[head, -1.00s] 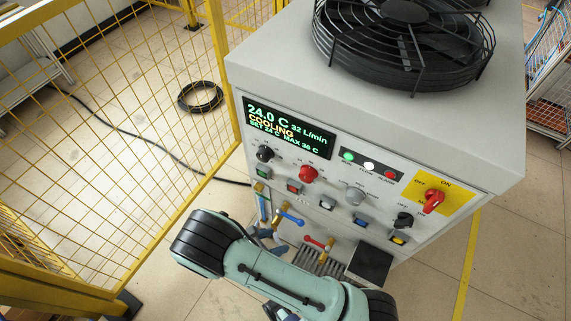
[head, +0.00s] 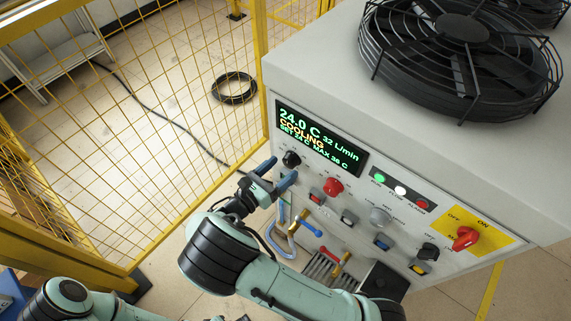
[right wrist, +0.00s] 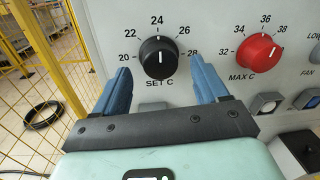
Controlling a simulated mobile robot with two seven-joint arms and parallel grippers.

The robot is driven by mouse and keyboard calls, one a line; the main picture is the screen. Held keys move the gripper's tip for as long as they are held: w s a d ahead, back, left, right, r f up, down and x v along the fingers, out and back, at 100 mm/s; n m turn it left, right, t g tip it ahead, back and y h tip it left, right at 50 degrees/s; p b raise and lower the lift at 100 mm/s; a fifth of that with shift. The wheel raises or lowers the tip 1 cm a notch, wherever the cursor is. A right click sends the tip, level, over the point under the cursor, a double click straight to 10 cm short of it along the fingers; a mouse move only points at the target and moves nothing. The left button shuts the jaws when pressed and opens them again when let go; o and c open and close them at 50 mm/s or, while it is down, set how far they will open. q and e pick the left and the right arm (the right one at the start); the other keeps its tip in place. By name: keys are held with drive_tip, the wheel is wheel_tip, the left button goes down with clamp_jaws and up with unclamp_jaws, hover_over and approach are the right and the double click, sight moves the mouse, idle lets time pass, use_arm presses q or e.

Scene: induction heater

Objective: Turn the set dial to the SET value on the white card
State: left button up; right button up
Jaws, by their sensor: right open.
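The set dial is a black round knob (right wrist: 158,58) labelled SET C, with its white pointer line up at 24 on a scale from 20 to 28. In the head view the set dial (head: 291,158) sits below the left part of the display (head: 318,138), which reads 24.0 C, COOLING, SET 24 C. My right gripper (head: 281,170) is open in front of the dial. In the right wrist view its blue fingers stand either side of the knob's lower part, with no clear contact. My left gripper is out of view. I see no white card.
A red MAX C knob (right wrist: 257,53) is right of the set dial. Push buttons, a grey fan knob (head: 380,217) and a red main switch (head: 465,238) share the panel. Valves with coloured handles are below. A yellow mesh fence (head: 150,130) stands to the left.

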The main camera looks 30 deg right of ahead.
drive_tip(key=shift+x, duration=1.35)
drive_tip(key=c, duration=1)
drive_tip(key=shift+o, duration=0.2)
